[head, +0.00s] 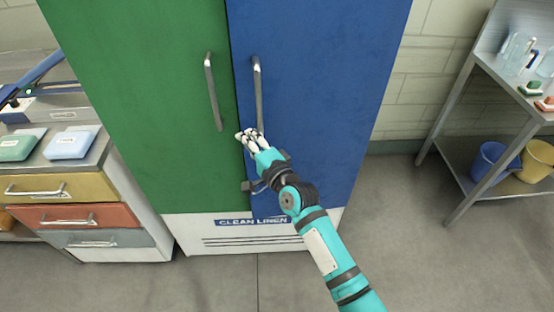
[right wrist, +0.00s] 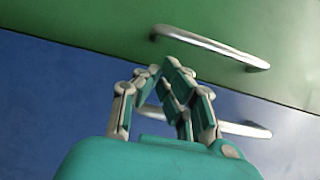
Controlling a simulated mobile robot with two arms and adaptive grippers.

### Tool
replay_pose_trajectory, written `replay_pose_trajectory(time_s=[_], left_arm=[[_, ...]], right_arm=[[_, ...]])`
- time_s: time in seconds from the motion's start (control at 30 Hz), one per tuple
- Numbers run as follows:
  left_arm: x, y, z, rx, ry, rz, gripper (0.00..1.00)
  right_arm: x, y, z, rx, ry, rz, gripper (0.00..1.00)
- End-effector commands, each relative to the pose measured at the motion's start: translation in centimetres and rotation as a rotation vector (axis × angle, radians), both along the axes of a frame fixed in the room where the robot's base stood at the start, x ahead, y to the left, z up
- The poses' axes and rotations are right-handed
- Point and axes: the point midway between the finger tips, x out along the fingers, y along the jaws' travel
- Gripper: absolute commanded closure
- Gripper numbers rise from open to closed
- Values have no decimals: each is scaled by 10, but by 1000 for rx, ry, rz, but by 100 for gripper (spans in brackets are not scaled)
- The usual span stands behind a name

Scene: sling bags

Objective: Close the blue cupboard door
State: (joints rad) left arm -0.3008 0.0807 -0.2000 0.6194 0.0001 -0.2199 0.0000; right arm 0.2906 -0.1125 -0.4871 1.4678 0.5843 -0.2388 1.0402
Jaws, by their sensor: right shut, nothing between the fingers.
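The blue cupboard door (head: 320,80) is the right-hand door of a tall cupboard, beside the green door (head: 140,100). It looks nearly flush with the green door, with a thin dark seam between them; I cannot tell whether it is fully shut. Its upright metal handle (head: 257,85) is near the seam, and also shows in the right wrist view (right wrist: 245,130). My right gripper (head: 246,135) is shut and empty, in front of the seam by the handle's lower end. Contact with the door cannot be told. In the right wrist view its fingers (right wrist: 165,80) meet. My left gripper is not in view.
The green door has its own handle (head: 213,92). A drawer unit (head: 70,190) with boxes on top stands at the left. A metal shelf table (head: 470,150) with a blue bucket (head: 488,160) and a yellow bucket (head: 537,160) stands at the right. The floor in front is clear.

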Motion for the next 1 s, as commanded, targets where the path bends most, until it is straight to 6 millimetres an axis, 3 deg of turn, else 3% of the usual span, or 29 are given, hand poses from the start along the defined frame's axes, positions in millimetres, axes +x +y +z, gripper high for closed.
replay_pose_trajectory(time_s=[0.3,0.53,0.67,0.8,1.0], left_arm=[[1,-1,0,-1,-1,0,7],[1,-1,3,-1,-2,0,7],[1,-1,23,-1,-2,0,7],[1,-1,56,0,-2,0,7],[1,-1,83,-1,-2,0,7]], right_arm=[[-55,-41,-1,-2,1,-1,100],[-73,-56,2,-4,1,3,100],[-74,-73,30,-35,12,47,100],[-76,-106,70,-101,77,116,100],[-82,-147,103,-183,196,149,100]])
